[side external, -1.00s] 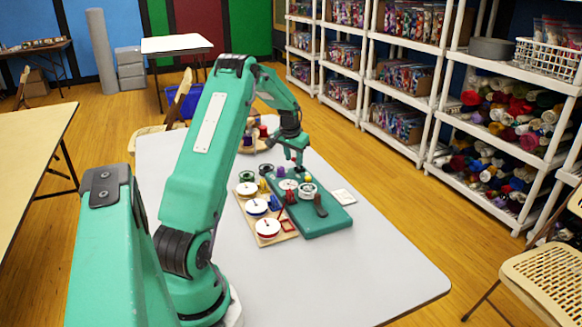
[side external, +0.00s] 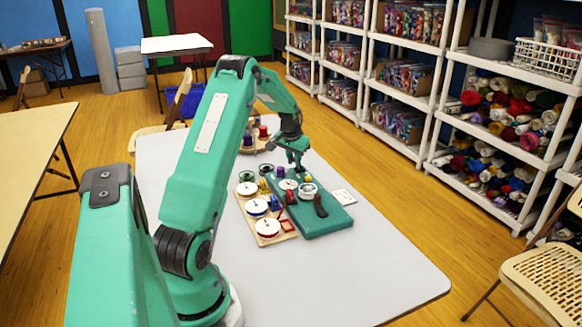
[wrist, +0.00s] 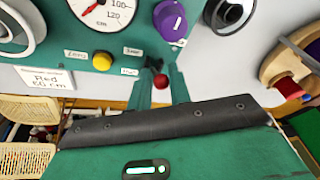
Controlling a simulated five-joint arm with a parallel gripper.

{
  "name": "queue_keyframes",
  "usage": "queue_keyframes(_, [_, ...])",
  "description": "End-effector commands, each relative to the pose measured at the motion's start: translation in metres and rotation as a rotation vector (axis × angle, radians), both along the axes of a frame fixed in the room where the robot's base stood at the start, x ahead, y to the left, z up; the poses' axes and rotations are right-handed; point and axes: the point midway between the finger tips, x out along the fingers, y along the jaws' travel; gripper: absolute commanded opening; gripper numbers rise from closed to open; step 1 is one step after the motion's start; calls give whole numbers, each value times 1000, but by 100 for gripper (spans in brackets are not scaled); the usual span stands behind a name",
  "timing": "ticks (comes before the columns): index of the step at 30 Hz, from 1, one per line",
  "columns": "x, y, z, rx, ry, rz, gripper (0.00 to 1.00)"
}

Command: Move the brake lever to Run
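The teal machine (side external: 328,217) lies on the table in the side external view. In the wrist view its panel (wrist: 55,40) fills the top, with small white labels too blurred to read surely. The brake lever (wrist: 161,81), a dark stalk with a red ball knob, is at the panel's near edge. My gripper (wrist: 160,80) has one finger on each side of the red knob, with little or no gap showing. I cannot tell if the fingers press on it. In the side external view my gripper (side external: 296,162) is at the machine's far end, and the lever is not clear there.
Near the lever are a yellow button (wrist: 102,60), a purple knob (wrist: 170,20) and a round dial (wrist: 102,12). The near table top (side external: 350,275) is clear.

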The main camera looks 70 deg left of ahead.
Motion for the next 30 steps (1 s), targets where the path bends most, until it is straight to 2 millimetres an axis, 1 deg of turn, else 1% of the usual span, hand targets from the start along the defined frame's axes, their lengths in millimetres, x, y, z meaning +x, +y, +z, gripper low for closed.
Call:
queue_keyframes(5, [0, 2, 1, 1, -2, 4, 7])
queue_keyframes(16, [15, 2, 5, 2, -8, 2, 4])
queue_keyframes(30, [19, 0, 5, -1, -6, -3, 4])
